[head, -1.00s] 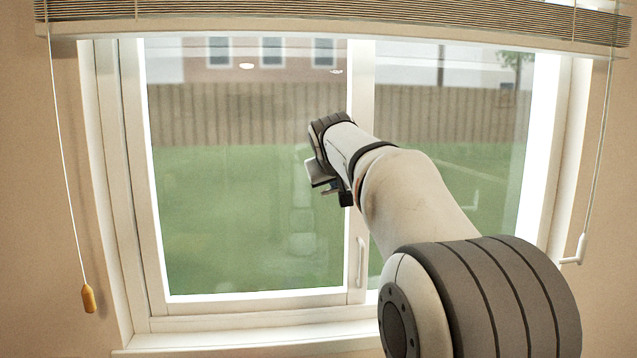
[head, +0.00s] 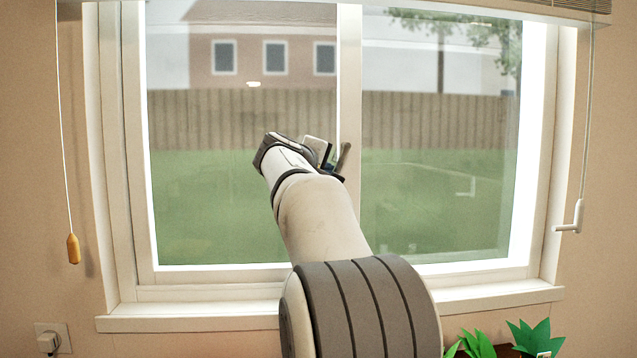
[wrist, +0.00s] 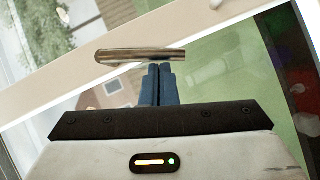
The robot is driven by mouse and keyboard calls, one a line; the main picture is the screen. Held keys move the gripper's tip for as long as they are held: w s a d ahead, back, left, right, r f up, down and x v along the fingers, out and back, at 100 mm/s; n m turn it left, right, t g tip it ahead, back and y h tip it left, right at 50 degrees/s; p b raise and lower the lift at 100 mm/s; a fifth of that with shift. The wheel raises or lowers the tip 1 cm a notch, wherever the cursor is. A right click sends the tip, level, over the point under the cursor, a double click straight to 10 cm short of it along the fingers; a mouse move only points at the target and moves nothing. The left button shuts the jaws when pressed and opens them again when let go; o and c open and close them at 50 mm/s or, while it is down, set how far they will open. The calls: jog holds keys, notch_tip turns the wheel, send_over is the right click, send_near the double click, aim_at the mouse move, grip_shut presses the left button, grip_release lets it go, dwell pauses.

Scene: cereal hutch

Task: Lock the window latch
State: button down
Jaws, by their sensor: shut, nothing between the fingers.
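The window latch (wrist: 140,55) is a short metallic bar on the white window frame. In the wrist view it lies across the picture just beyond my fingertips. My gripper (wrist: 158,68) is shut and empty, its two blue fingers side by side, pointing at the bar's right half. I cannot tell whether they touch it. In the head view my gripper (head: 329,167) is beside the window's middle post, partly hidden by my arm. The latch (head: 343,157) shows there as a small grey-brown piece, nearly upright, against the post. Its base is hidden.
The sliding window (head: 348,60) has a white frame and a sill (head: 190,318) below. A blind cord with a wooden end (head: 73,248) hangs left; a white wand (head: 577,217) hangs right. Green plants (head: 535,338) and a wall plug (head: 47,341) are low down.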

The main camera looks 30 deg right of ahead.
jog(key=shift+s+d+f+n+h+b, duration=0.35)
jog(key=shift+d+f+n+h+b, duration=0.15)
jog(key=shift+b, duration=0.5)
jog(key=shift+s+d+f+n+h+b, duration=0.35)
jog(key=shift+d+n+b, duration=0.2)
jog(key=shift+b, duration=0.45)
jog(key=shift+d+t, duration=0.1)
jog(key=shift+t, duration=0.2)
jog(key=v, duration=0.7)
jog(key=shift+s+a+b, duration=0.2)
jog(key=shift+a+b, duration=0.15)
jog(key=shift+b, duration=0.05)
jog(key=shift+r, duration=0.1)
